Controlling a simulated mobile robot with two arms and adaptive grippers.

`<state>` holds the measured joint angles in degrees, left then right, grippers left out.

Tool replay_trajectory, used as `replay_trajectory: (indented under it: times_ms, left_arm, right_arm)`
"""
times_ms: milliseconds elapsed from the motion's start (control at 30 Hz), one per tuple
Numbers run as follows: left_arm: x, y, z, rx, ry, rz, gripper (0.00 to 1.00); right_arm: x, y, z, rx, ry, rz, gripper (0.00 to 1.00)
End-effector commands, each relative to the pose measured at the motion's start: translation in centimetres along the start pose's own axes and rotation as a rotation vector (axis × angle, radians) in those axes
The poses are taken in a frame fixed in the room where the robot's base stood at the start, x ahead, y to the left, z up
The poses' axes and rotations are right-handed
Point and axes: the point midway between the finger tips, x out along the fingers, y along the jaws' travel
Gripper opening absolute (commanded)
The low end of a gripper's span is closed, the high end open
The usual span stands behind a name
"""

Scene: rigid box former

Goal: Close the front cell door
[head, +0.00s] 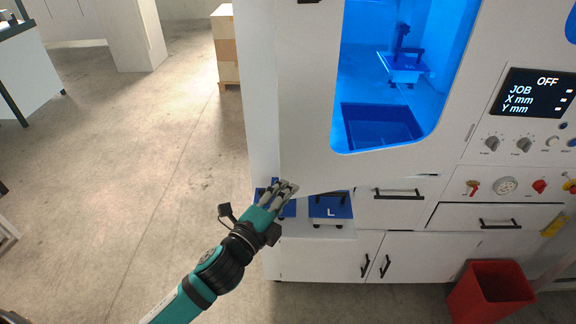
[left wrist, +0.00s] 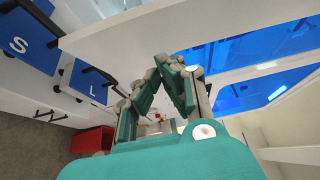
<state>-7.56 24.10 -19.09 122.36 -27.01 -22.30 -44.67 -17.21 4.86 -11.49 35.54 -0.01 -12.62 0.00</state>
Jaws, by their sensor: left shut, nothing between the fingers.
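The front cell door (head: 300,120) is a large white panel with a window onto the blue-lit cell. It looks partly open: its lower left corner hangs forward over the shelf and its bottom edge slants up to the right. My left gripper (head: 289,187) is shut and empty at that lower left corner. In the left wrist view its closed fingertips (left wrist: 169,62) are just by the white door panel (left wrist: 150,35); I cannot tell whether they touch it. My right gripper is not in view.
Blue blocks sit on the shelf under the door, one marked L (head: 331,207). Drawers and cupboards with black handles are below. A red bin (head: 490,295) stands at lower right. The control panel (head: 535,95) reads OFF.

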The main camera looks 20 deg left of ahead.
Motion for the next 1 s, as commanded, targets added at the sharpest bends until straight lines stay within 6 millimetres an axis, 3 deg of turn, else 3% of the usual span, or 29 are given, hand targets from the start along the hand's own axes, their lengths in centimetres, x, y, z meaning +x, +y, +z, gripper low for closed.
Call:
replay_trajectory:
  times_ms: [133,300,867,1000]
  left_arm:
    - [3.2,-0.4,0.0,0.0,-0.001,-0.001,0.0]
    - [4.9,-0.2,1.9,0.0,-0.002,0.002,0.0]
    - [6.0,0.1,2.9,-0.001,0.0,0.001,0.0]
    - [7.3,0.1,4.2,0.006,0.001,0.0,0.0]
  right_arm:
    - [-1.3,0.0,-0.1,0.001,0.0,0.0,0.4]
    - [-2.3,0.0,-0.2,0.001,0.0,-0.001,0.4]
    - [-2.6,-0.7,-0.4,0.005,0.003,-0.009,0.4]
    - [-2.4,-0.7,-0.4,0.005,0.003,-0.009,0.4]
